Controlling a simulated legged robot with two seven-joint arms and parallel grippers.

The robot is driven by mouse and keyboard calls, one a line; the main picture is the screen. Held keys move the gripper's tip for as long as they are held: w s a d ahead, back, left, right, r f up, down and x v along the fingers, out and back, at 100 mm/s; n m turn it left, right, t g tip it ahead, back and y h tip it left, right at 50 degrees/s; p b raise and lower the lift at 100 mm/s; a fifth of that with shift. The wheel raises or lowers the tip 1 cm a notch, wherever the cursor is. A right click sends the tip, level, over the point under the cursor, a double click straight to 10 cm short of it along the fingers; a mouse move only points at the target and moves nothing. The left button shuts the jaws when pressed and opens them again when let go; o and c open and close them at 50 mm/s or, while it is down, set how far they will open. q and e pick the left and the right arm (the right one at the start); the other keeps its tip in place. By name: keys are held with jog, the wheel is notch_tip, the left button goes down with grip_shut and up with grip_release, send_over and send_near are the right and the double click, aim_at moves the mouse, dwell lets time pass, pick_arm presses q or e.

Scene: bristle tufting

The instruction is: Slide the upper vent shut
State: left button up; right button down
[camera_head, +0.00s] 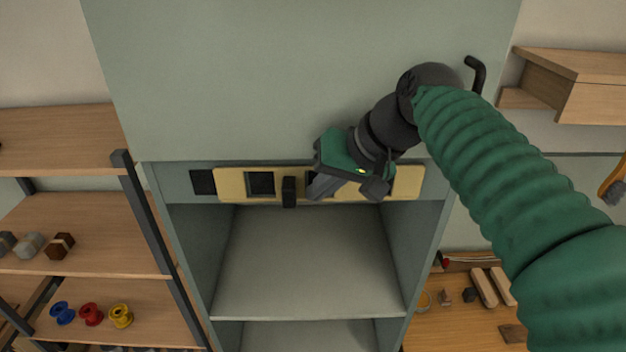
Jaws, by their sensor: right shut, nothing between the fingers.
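The upper vent is a yellow slide plate (231,185) set in a grey-green strip across the cabinet (290,80), above an open compartment. The plate has a dark square opening at its left part, and a black handle (289,192) stands out near its middle. A dark opening (203,182) shows in the strip just left of the plate. My right gripper (345,192) is shut and empty, in front of the plate to the right of the handle. It hides part of the plate; whether it touches the plate I cannot tell. My left gripper is not in view.
The open compartment with a grey shelf (305,270) lies below the vent. A black handle (476,72) sticks out at the cabinet's upper right. Wooden shelves (60,225) with small blocks and spools stand at the left. A wooden workbench (450,330) with small parts is at the lower right.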

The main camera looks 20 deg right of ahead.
aim_at(278, 191)
jog(key=a, duration=0.4)
jog(key=a+p, duration=0.1)
jog(key=a, duration=0.1)
jog(key=shift+w+a+r, duration=0.2)
jog(key=shift+w+a, duration=0.15)
jog(key=shift+w, duration=0.05)
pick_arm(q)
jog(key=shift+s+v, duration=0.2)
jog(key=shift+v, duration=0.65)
pick_arm(e)
jog(key=shift+a, duration=0.1)
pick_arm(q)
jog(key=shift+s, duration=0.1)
